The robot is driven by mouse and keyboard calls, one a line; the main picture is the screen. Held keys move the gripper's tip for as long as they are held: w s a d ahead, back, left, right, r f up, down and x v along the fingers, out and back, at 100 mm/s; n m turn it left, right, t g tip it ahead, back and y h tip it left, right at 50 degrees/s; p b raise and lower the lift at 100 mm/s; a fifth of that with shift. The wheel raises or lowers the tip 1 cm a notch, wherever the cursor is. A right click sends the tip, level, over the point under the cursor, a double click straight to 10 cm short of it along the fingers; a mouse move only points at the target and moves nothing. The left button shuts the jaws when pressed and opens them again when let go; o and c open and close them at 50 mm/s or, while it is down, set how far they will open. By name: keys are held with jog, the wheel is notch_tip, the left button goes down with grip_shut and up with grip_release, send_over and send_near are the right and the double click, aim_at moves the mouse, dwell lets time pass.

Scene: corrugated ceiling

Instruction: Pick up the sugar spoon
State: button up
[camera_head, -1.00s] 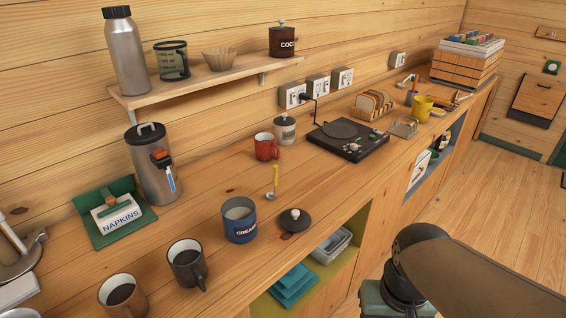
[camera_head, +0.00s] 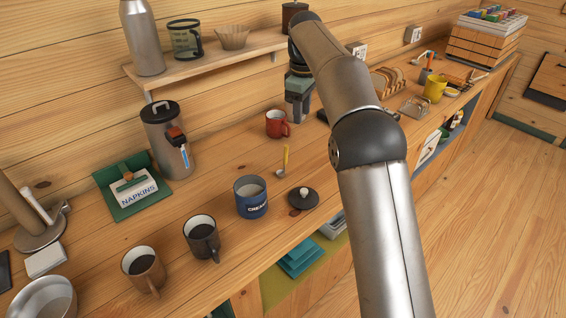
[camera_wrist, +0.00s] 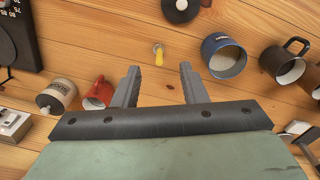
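The sugar spoon, a small spoon with a yellow handle (camera_head: 285,158), lies on the wooden counter between the red mug and the blue creamer pot. It also shows in the wrist view (camera_wrist: 158,54), just beyond the space between my fingertips. My gripper (camera_wrist: 160,67) is open and empty, with its two grey fingers apart. In the head view my gripper (camera_head: 298,104) hangs above the back of the counter, right of the red mug; its fingers are hard to make out there. The sugar canister (camera_wrist: 60,92) shows in the wrist view; in the head view my arm hides it.
The blue creamer pot (camera_head: 251,202) stands uncovered, with a dark lid (camera_head: 303,198) beside it. The red mug (camera_head: 277,126) stands behind the spoon. A dark mug (camera_head: 202,242) and brown mug (camera_head: 146,272) are nearer. The wall shelf (camera_head: 210,70) is above.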

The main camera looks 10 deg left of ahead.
jog(key=w+a+f+n, duration=0.1)
jog(key=w+a+n, duration=0.1)
jog(key=a, duration=0.3)
jog(key=b, duration=0.2)
send_over(286, 163)
jog(key=shift+n, duration=0.3)
notch_tip(286, 163, down, 12)
jog(key=shift+a+r, duration=0.15)
jog(key=shift+r, duration=0.1)
jog(key=shift+w+f+p, duration=0.15)
jog(key=shift+f+p, duration=0.35)
jog(key=shift+f, duration=1.05)
jog(key=shift+w+f+p, duration=0.1)
jog(key=shift+f+p, duration=0.4)
jog(key=shift+f, duration=1.05)
jog(key=shift+c, duration=0.3)
grip_shut()
